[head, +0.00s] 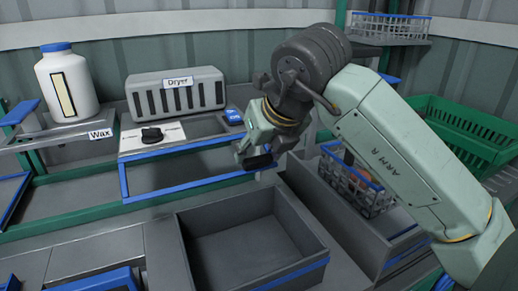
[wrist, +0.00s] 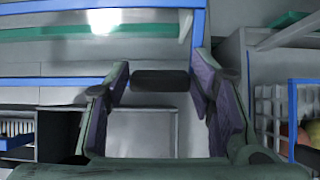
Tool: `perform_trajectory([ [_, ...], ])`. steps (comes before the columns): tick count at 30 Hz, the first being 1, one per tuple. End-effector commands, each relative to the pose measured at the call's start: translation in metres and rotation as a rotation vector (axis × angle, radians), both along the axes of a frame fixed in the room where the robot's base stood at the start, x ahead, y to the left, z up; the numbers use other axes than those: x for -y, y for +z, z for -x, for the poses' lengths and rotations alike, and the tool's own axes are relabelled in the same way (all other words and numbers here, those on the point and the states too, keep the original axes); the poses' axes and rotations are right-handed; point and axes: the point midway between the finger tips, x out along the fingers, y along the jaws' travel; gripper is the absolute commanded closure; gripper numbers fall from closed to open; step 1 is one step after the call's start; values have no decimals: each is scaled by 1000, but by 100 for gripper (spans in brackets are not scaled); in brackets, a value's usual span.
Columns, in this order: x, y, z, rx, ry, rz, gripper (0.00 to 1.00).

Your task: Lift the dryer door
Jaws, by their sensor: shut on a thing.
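The dryer (head: 177,92) is a grey slotted box labelled "Dryer" on the back bench. Below it, a blue-edged frame that looks like the dryer door (head: 185,188) hangs across the front of the bench. My gripper (head: 256,160) is at the right end of this frame. How the bar joins the door is hidden.
A white bottle (head: 67,85) stands at the left on the Wax shelf. A black knob (head: 151,134) sits on a white panel. An empty grey bin (head: 225,283) lies in front. A wire basket (head: 350,187) and a green crate (head: 465,130) are at the right.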

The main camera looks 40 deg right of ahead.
Motion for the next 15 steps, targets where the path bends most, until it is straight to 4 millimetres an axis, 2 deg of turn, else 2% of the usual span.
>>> perform_trajectory([
  [1, 1, 5, -3, 19, -2, 3, 100],
  [13, 2, 5, -3, 18, -3, 2, 100],
  [14, 2, 5, -3, 18, -3, 2, 49],
  [15, 1, 4, -3, 17, -3, 2, 46],
])
